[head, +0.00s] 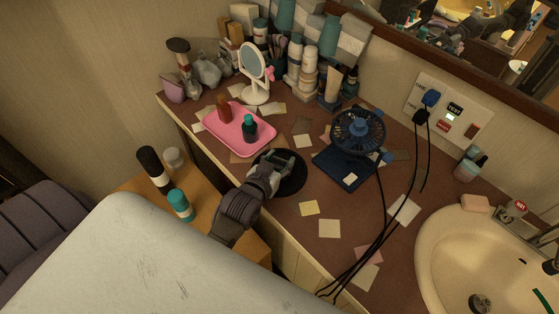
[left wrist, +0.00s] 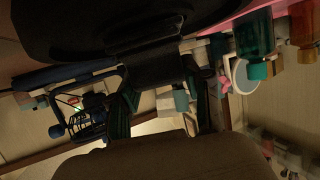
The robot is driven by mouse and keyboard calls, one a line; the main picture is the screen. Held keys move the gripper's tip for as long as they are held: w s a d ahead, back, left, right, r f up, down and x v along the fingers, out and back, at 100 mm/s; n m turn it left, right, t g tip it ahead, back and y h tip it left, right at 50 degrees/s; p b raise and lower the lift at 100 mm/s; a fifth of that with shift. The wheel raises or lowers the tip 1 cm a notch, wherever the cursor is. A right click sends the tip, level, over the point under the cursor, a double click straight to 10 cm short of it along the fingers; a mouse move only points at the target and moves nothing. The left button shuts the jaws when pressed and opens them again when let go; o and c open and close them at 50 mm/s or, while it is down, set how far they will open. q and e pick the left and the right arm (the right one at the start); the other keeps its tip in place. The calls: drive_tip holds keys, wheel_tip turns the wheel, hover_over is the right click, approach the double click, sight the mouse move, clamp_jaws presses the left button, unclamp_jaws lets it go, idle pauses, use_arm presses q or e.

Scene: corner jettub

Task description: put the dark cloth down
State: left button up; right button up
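The dark cloth (head: 293,184) shows in the head view as a flat, dark, roundish patch at the front edge of the brown counter. My left gripper (head: 277,163) is right over it and hides part of it. In the left wrist view a broad dark shape (left wrist: 75,28), seemingly the cloth, fills the top. The left fingers (left wrist: 165,105) stand apart there, with background showing between them. I cannot tell whether they touch the cloth. My right gripper is not in view.
A pink tray (head: 225,137) with two bottles lies left of the cloth. A dark blue fan (head: 358,132) stands to the right, its cables (head: 385,225) crossing the counter. Paper notes (head: 329,229) lie around. A sink (head: 450,240) is at the right, a white mirror (head: 254,65) behind.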

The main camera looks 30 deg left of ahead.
use_arm(q)
drive_tip(key=o, duration=0.3)
drive_tip(key=shift+s, duration=0.1)
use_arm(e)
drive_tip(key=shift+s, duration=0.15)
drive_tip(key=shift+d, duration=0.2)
use_arm(q)
drive_tip(key=shift+s, duration=0.25)
drive_tip(key=v, duration=1.1)
drive_tip(key=shift+s+r+b, duration=0.15)
drive_tip(key=shift+r+b, duration=0.05)
drive_tip(key=shift+b, duration=0.2)
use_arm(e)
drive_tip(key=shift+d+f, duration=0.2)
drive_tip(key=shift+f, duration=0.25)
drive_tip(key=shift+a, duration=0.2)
